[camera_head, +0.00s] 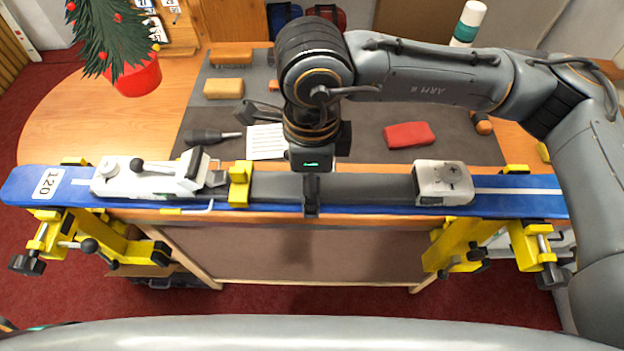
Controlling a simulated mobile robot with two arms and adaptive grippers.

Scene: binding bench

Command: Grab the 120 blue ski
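The blue ski (520,204) lies lengthwise along the front of the bench. Its left end carries a white label reading 120 (47,184). A white binding toe or heel piece (150,178) sits on its left part, and another white binding piece (444,182) on its right part. My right gripper (311,195) comes down from above at the ski's middle, between the binding pieces. A dark finger shows over the dark middle section and front edge of the ski. The other finger is hidden, so its grip cannot be told. My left gripper is not in view.
Yellow vise clamps (455,245) stand under the ski at both sides; a yellow upright (240,184) is beside the left binding. Behind lie a red block (409,135), a dark-handled tool (210,136) and tan blocks (223,88). A potted tree (136,78) stands at back left.

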